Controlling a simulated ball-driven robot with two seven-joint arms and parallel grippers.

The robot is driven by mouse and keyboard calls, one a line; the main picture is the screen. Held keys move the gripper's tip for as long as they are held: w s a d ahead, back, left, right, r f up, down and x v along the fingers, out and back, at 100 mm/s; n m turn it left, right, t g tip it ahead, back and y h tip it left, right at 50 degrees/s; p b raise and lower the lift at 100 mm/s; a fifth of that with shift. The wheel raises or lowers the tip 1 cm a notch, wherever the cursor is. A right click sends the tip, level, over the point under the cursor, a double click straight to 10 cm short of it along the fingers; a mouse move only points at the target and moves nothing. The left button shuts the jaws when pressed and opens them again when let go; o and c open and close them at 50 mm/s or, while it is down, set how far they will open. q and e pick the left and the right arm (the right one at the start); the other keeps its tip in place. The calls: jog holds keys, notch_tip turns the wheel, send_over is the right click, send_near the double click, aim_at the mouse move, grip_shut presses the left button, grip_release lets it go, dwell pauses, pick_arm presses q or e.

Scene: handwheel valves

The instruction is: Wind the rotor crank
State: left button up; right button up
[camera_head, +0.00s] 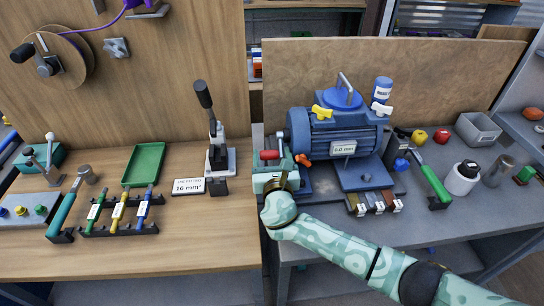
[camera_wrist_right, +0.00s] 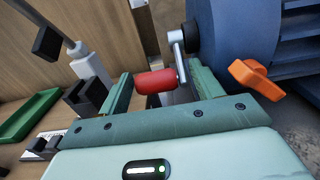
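The rotor crank has a red handle (camera_head: 270,155) on a grey metal arm, at the left end of the blue motor (camera_head: 335,136). In the right wrist view the red handle (camera_wrist_right: 157,80) lies between the pale green fingers, and the crank arm (camera_wrist_right: 178,52) rises to the motor's blue housing (camera_wrist_right: 238,40). My right gripper (camera_head: 272,163) is open, with its fingers on either side of the handle. A small gap shows at the left finger; contact at the right finger is unclear. My left gripper is not in view.
An orange wing-shaped knob (camera_wrist_right: 257,78) sits just right of the right finger. A lever switch (camera_head: 212,130) stands left of the motor, near a green tray (camera_head: 145,165). A green-handled hammer (camera_head: 434,182) lies right of the motor. A gap separates the two benches.

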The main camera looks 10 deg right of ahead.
jog(key=shift+s+r, duration=0.15)
jog(key=shift+s, duration=0.3)
pick_arm(q)
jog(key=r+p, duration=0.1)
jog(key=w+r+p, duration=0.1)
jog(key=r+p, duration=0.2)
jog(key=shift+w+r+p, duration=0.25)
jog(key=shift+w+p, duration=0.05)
jog(key=shift+p, duration=0.05)
pick_arm(e)
jog(key=s, duration=1.5)
jog(key=shift+s, duration=0.2)
